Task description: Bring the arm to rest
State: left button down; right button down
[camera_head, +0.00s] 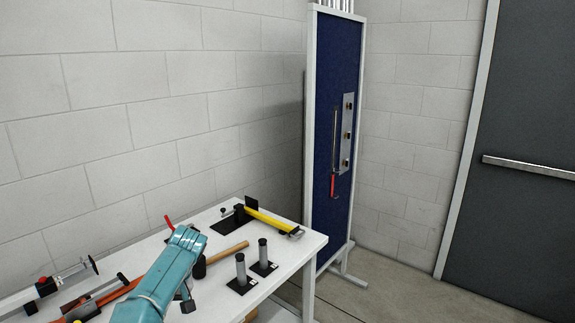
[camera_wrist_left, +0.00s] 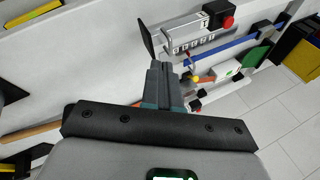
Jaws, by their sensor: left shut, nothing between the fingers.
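My teal left arm (camera_head: 165,278) comes in from the bottom of the head view and reaches over the white workbench (camera_head: 222,288). In the left wrist view my left gripper (camera_wrist_left: 163,68) has its fingers together and holds nothing. The workbench surface (camera_wrist_left: 90,80) shows behind the fingers. The gripper's fingertips are hard to make out in the head view, where the arm link covers part of the bench. My right gripper is in neither view.
The bench holds a yellow-handled tool (camera_head: 268,220), a wooden-handled hammer (camera_head: 225,253), upright grey posts (camera_head: 263,252) and clamps (camera_head: 75,280). A blue panel (camera_head: 332,110) stands behind its right end. A grey door (camera_head: 530,130) is at right; the floor before it (camera_head: 400,290) is clear.

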pick_arm(q)
jog(key=s+d+f+m+h, duration=0.25)
jog(key=d+f, duration=0.25)
jog(key=f, duration=0.5)
jog(key=s+d+f+m+h, duration=0.2)
jog(key=d+f+m, duration=0.15)
jog(key=f, duration=0.55)
jog(key=s+d+f+h, duration=0.2)
jog(key=s+d+f, duration=0.25)
jog(key=s, duration=0.45)
jog(key=s+d+f+h, duration=0.3)
jog(key=s+d+f, duration=0.15)
jog(key=s, duration=0.45)
jog(key=s+r+n+t, duration=0.1)
jog(key=s+n, duration=0.1)
jog(key=s, duration=0.9)
jog(key=shift+s+d, duration=0.2)
jog(key=shift+d, duration=0.15)
jog(key=shift+s+a, duration=0.1)
jog(key=shift+a, duration=0.05)
